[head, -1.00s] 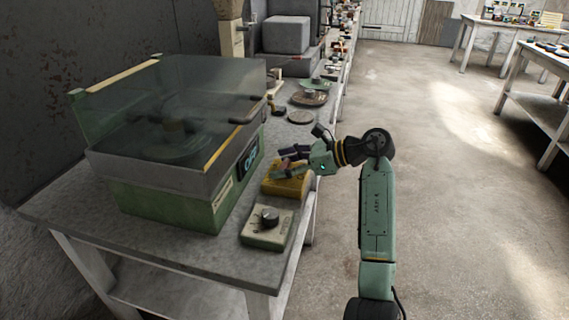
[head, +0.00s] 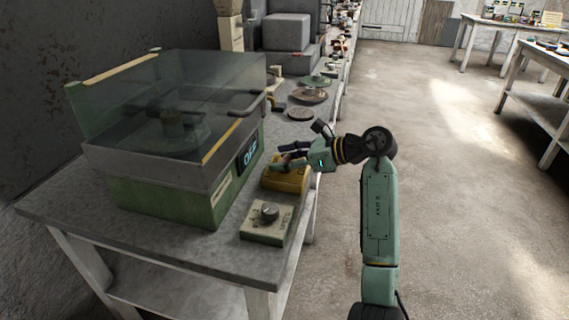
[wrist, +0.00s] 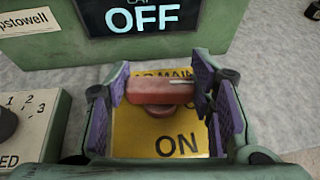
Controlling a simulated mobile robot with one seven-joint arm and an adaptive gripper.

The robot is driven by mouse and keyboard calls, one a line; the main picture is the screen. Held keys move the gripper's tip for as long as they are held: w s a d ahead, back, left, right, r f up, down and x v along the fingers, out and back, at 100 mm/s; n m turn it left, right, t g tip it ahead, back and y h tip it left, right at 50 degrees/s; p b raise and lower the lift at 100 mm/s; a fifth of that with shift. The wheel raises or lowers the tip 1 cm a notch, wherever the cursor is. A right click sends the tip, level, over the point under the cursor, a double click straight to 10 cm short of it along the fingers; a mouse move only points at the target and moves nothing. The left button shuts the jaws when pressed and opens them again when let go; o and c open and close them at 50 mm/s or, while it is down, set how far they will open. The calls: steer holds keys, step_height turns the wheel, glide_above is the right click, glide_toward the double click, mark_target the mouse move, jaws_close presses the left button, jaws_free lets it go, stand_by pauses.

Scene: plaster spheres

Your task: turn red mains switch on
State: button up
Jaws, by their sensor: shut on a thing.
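The red mains switch (wrist: 160,92) is a bar-shaped handle on top of a yellow box (wrist: 135,135) with "MAIN" and "ON" lettering. The bar lies crosswise in the wrist view, with a pale mark near its right end. My gripper (wrist: 165,98) is shut on the switch, with purple pads at the bar's two ends. In the head view my gripper (head: 288,158) reaches from the right over the yellow box (head: 285,182) and hides most of the switch. The display (wrist: 145,18) on the green machine reads OFF.
The green machine (head: 160,205) with its clear lid stands left of the box. A cream box with a dark knob (head: 266,222) sits nearer on the table (head: 150,262). Round discs (head: 308,95) lie farther back.

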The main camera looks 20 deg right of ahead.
steer(key=m+t+h+b, duration=0.1)
steer(key=b, duration=0.1)
steer(key=m+t+h+b, duration=0.1)
steer(key=m+b, duration=0.1)
steer(key=b, duration=0.1)
steer(key=shift+f+t+h, duration=0.3)
steer(key=shift+f+h, duration=0.05)
steer(key=shift+h, duration=0.05)
steer(key=m+t+h+b, duration=0.1)
steer(key=m+h+b, duration=0.1)
steer(key=h+b, duration=0.1)
steer(key=m+t+h+b, duration=0.1)
steer(key=m+h+b, duration=0.2)
steer(key=shift+a+r+m, duration=0.1)
steer(key=shift+r+m, duration=0.05)
steer(key=shift+m, duration=0.15)
steer(key=m+h+b, duration=0.5)
steer(key=h, duration=0.1)
steer(key=shift+g+b, duration=0.3)
steer(key=shift+b, duration=0.05)
steer(key=m+h+b, duration=0.1)
steer(key=m+g+h+b, duration=0.1)
steer(key=shift+r+m+h+b, duration=0.2)
steer(key=shift+m+h+b, duration=0.15)
steer(key=shift+m+h, duration=0.05)
steer(key=shift+g, duration=0.3)
steer(key=o, duration=1.2)
